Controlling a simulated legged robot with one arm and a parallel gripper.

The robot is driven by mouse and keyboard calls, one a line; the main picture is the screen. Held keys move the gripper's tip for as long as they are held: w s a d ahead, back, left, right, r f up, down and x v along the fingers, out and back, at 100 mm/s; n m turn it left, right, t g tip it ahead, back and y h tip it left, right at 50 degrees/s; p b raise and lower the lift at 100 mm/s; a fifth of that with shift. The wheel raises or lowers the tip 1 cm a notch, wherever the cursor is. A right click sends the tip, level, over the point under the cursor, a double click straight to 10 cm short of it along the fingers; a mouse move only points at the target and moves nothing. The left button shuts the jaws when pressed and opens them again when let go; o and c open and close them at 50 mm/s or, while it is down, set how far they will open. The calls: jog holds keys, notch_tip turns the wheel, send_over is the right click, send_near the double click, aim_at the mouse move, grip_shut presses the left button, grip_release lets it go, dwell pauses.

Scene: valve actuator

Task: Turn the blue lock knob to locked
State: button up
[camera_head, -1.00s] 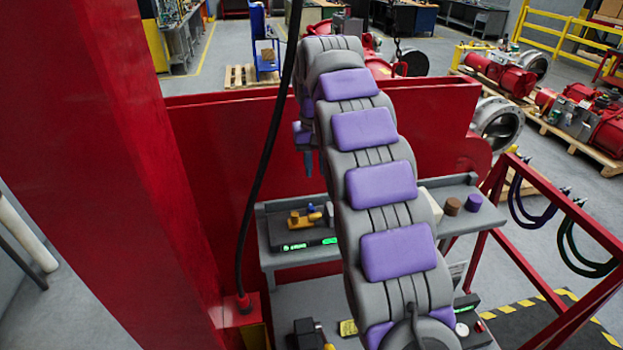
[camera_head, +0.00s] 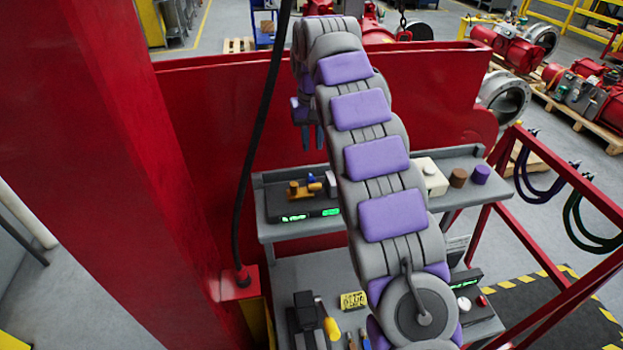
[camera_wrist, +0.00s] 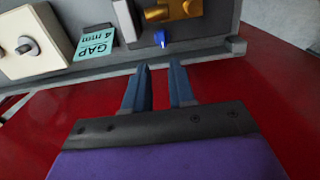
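The blue lock knob (camera_head: 312,178) is small and sits beside a brass fitting (camera_head: 300,191) on a dark unit on the upper shelf. In the wrist view the knob (camera_wrist: 161,39) shows just beyond my fingertips, beside the brass fitting (camera_wrist: 172,9). My gripper (camera_head: 313,148) hangs behind and above the knob in the head view. In the wrist view my gripper (camera_wrist: 160,68) is open, with an empty gap between its two blue fingers. It is apart from the knob. The knob's exact lock position is too small to tell.
A green "GAP 4 mm" card (camera_wrist: 95,44) and a pale box with a round knob (camera_wrist: 34,42) are beside the unit. A red panel (camera_head: 220,110) stands behind the shelf (camera_head: 268,232). A black cable (camera_head: 262,130) hangs left of my arm.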

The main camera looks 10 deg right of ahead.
aim_at(311, 177)
jog(key=f, duration=0.9)
jog(key=shift+a+f, duration=0.25)
jog(key=shift+d+f+p, duration=0.15)
jog(key=shift+f+p, duration=0.15)
jog(key=shift+f, duration=0.25)
grip_shut()
